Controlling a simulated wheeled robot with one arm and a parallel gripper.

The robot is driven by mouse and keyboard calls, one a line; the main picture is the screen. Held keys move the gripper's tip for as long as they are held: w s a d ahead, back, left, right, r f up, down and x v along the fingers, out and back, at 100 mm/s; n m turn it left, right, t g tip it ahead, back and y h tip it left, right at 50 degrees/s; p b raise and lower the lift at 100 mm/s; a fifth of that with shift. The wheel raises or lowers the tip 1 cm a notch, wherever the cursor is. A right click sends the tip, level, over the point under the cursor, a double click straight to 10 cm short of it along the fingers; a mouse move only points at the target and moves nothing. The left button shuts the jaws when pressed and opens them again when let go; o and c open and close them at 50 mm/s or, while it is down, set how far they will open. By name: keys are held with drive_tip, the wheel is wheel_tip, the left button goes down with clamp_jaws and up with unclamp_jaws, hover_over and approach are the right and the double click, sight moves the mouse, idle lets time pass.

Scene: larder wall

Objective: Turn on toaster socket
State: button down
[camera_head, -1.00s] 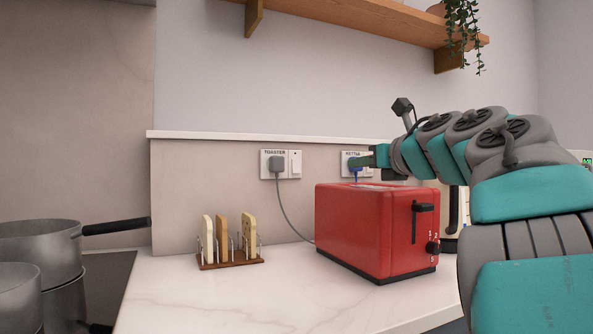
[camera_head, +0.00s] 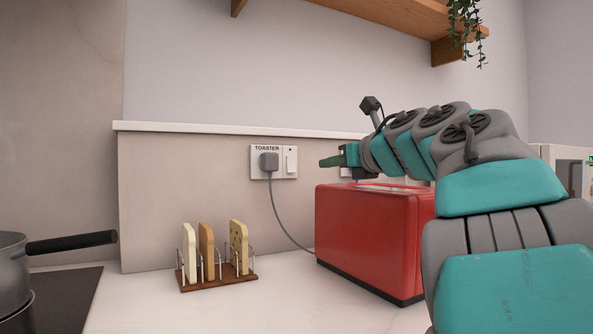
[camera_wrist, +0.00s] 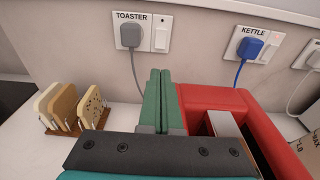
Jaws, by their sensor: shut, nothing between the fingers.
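The toaster socket (camera_head: 273,161) is a white wall plate labelled TOASTER with a grey plug (camera_head: 269,161) in its left part and a rocker switch (camera_head: 291,160) on its right. The plate also shows at the upper left of the wrist view (camera_wrist: 143,32), with its switch (camera_wrist: 161,35) in clear sight. My gripper (camera_head: 323,162) is shut and empty, its green fingers pointing left toward the plate, apart from it, above the red toaster. In the wrist view the closed fingers (camera_wrist: 158,80) lie below and near the switch. I cannot tell the switch's position.
The red toaster (camera_head: 365,235) stands on the counter under my arm, its grey cord rising to the plug. A toast rack (camera_head: 222,277) with several slices stands left. A kettle socket (camera_wrist: 256,45) with a blue plug is to the right. A pan (camera_head: 14,265) sits far left; a shelf hangs above.

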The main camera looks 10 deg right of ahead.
sight(292, 171)
drive_tip(key=p+x, duration=0.2)
drive_tip(key=x, duration=1.2)
drive_tip(key=shift+p, duration=0.35)
drive_tip(key=shift+w+f, duration=0.1)
drive_tip(key=shift+w, duration=0.1)
drive_tip(key=f+b+v, duration=0.1)
drive_tip(key=v, duration=0.6)
drive_tip(key=shift+s+r+b, duration=0.3)
drive_tip(key=shift+s+r, duration=0.1)
drive_tip(key=shift+r, duration=0.1)
drive_tip(key=shift+d, duration=0.1)
